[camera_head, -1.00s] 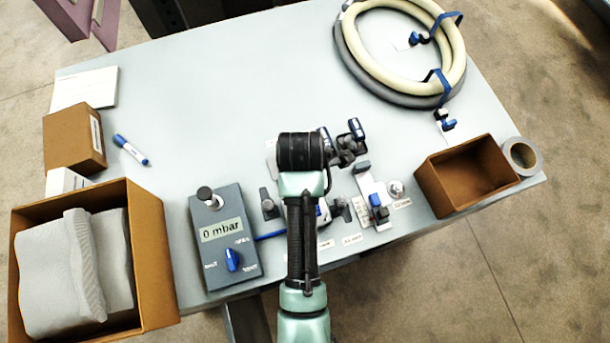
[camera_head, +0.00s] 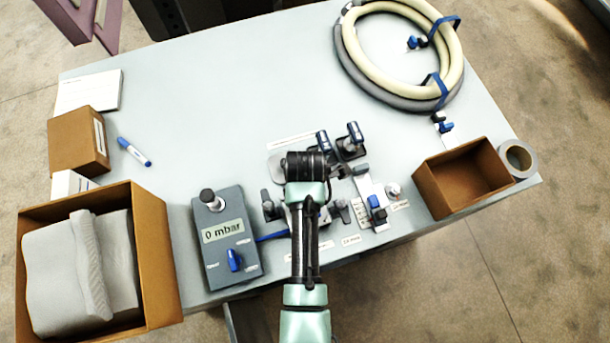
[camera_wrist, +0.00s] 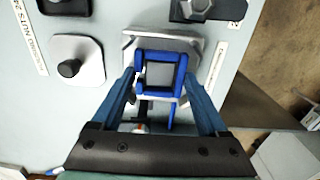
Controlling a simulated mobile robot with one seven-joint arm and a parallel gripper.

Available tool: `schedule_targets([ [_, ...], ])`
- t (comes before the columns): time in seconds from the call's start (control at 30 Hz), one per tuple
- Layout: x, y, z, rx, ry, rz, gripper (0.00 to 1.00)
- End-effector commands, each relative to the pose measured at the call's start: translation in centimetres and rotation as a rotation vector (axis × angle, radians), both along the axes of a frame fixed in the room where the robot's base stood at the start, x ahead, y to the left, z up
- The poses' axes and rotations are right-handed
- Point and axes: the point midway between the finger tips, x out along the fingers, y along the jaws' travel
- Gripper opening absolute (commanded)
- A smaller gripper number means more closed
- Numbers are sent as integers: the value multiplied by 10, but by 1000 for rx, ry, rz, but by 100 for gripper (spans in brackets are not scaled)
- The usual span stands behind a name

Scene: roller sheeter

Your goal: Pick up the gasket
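A blue, square, frame-like piece (camera_wrist: 141,78) that looks like the gasket is in the upper middle of the wrist view. It lies over a grey metal plate (camera_wrist: 214,58), with a grey square in its opening. My gripper (camera_wrist: 160,76) has its two fingers apart, one at the left and one at the right of the blue frame. Whether the fingertips touch it, I cannot tell. In the head view, my own arm hides the fingertips and most of this spot.
A pale plate with a black knob (camera_wrist: 69,68) is left of the gripper. A control box reading 0 mbar (camera_head: 222,275), an open brown box (camera_head: 433,191) and a coiled hose (camera_head: 352,68) share the table. The table's back middle is clear.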

Motion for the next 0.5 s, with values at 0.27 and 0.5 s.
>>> schedule_targets([
  [0.27,0,0,0,0,0,0,23],
  [0.5,0,0,2,0,-1,0,23],
])
